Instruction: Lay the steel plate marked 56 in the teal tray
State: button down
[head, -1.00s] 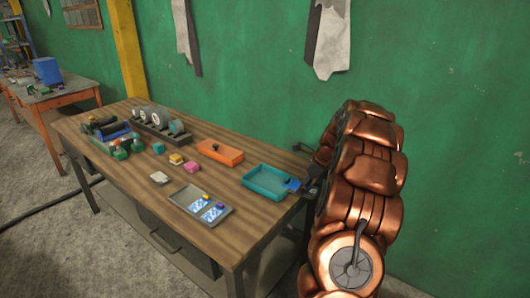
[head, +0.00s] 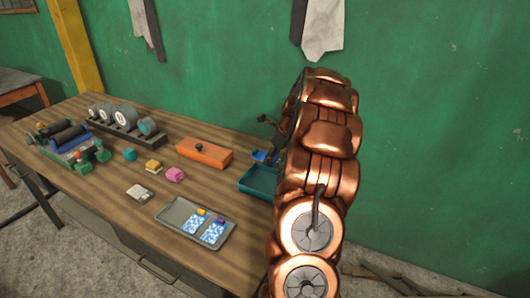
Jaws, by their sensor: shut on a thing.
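The teal tray (head: 258,184) stands near the right end of the table, its right part hidden behind my copper arm. My gripper (head: 271,149) is at the tray's far side, small, dark and mostly hidden by the arm. It is shut on a blue piece (head: 262,157), which shows just above the tray's far rim; whether it touches the tray I cannot tell. No number 56 is legible. Two blue-and-white patterned plates, one with a yellow knob (head: 194,221) and one with a purple knob (head: 214,231), lie in the grey tray (head: 174,211).
Pink (head: 175,174), yellow (head: 153,166) and teal (head: 129,155) blocks and a pale square piece (head: 139,193) lie mid-table. A rack with grey rounds (head: 125,126) stands at the back left.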

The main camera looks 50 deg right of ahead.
jog(key=b, duration=0.4)
send_over(267, 186)
jog(key=s, duration=0.2)
jog(key=shift+w+d+f, duration=0.1)
jog(key=shift+d+f, duration=0.1)
jog(key=shift+f, duration=1.35)
jog(key=shift+w+d+f, duration=0.1)
jog(key=shift+d+f, duration=0.05)
jog(key=shift+f, duration=3.65)
jog(key=shift+c, duration=1.2)
grip_release()
jog(key=shift+s, duration=0.1)
jog(key=v, duration=1.2)
